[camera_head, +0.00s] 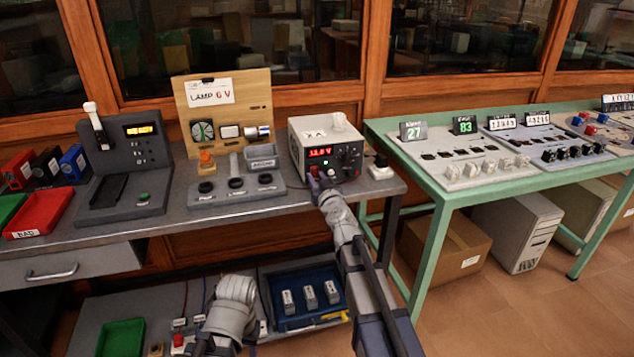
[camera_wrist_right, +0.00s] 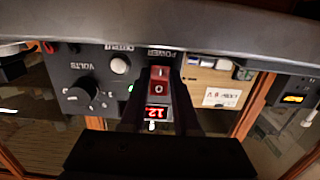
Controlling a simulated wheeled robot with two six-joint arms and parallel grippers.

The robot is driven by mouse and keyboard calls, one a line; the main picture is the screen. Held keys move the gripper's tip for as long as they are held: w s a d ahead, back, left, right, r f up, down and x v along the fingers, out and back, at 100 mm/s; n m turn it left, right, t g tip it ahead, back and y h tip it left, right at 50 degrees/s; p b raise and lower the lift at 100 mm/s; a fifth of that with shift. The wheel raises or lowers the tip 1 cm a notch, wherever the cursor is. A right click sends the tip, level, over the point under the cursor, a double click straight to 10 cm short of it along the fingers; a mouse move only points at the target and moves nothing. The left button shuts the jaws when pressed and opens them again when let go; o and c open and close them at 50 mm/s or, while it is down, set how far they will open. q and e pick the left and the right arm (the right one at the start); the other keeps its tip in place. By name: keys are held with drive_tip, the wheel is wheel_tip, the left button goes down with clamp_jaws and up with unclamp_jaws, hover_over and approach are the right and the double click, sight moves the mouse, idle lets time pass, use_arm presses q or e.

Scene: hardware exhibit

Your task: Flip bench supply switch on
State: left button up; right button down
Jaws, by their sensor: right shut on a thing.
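The bench supply (camera_head: 343,150) is a pale box with a dark front panel on the right end of the grey bench, its red display lit. In the right wrist view its panel is upside down, showing the red rocker power switch (camera_wrist_right: 160,88) marked I and O, near the POWER label and the lit display. I cannot tell which way the rocker is pressed. My right gripper (camera_head: 317,178) is at the panel's lower left; its dark fingers (camera_wrist_right: 160,95) lie either side of the switch, shut on it. My left arm shows low in the head view, its gripper out of sight.
The panel also has a VOLTS knob (camera_wrist_right: 80,97) and a white OUTPUT button (camera_wrist_right: 120,64). A grey button strip (camera_head: 237,190) and the wooden lamp board (camera_head: 255,100) stand left of the supply. A green table (camera_head: 450,185) is at the right.

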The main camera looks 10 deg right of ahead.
drive_tip(key=c, duration=0.6)
unclamp_jaws()
drive_tip(key=shift+c, duration=0.2)
drive_tip(key=s, duration=0.7)
drive_tip(key=shift+s+r, duration=0.25)
drive_tip(key=shift+s, duration=0.15)
drive_tip(key=shift+d, duration=0.1)
